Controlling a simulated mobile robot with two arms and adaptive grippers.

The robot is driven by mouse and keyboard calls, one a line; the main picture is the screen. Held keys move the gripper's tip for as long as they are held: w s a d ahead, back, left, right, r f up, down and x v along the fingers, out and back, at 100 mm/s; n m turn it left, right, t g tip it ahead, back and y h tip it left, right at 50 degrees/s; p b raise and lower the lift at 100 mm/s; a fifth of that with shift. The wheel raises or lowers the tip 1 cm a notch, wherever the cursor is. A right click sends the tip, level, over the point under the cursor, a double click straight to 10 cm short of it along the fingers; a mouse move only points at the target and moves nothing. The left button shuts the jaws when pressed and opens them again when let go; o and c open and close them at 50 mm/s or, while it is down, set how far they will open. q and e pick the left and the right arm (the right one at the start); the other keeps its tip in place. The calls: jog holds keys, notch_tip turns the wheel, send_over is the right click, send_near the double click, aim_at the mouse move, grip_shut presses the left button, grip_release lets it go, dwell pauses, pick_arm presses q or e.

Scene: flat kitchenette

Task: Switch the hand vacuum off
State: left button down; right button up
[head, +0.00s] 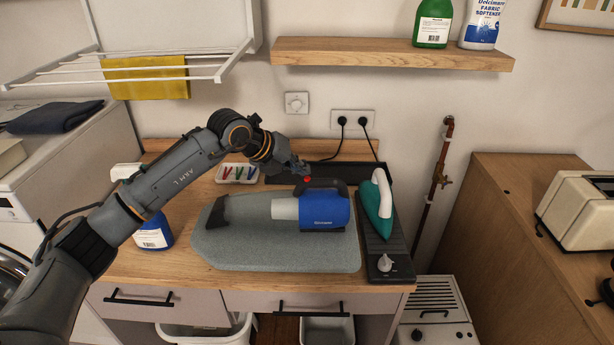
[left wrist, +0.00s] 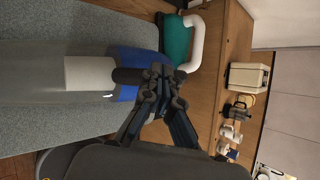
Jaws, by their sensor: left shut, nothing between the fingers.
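The hand vacuum (head: 325,213) lies on its side or belly on a grey pad (head: 245,257) on the wooden counter, its dark nozzle to the left and blue body to the right. A red button (head: 307,180) shows at the dark handle on its far side. My left gripper (head: 301,169) is shut and empty, just behind and above the button; contact cannot be told. In the left wrist view, the shut fingertips (left wrist: 160,76) are over the vacuum's handle end, hiding part of the blue body (left wrist: 126,58). My right gripper is not in view.
A teal iron (head: 377,203) stands on a dark rest right of the vacuum. A blue spray bottle (head: 153,232) stands at left, partly behind my arm. A tray of coloured clips (head: 237,174) sits at the back. A shelf (head: 390,54) and drying rack (head: 150,67) are above.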

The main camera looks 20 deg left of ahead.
aim_at(300, 183)
pick_arm(q)
notch_tip(300, 183, up, 6)
jog(key=p, duration=0.3)
dwell(0.5)
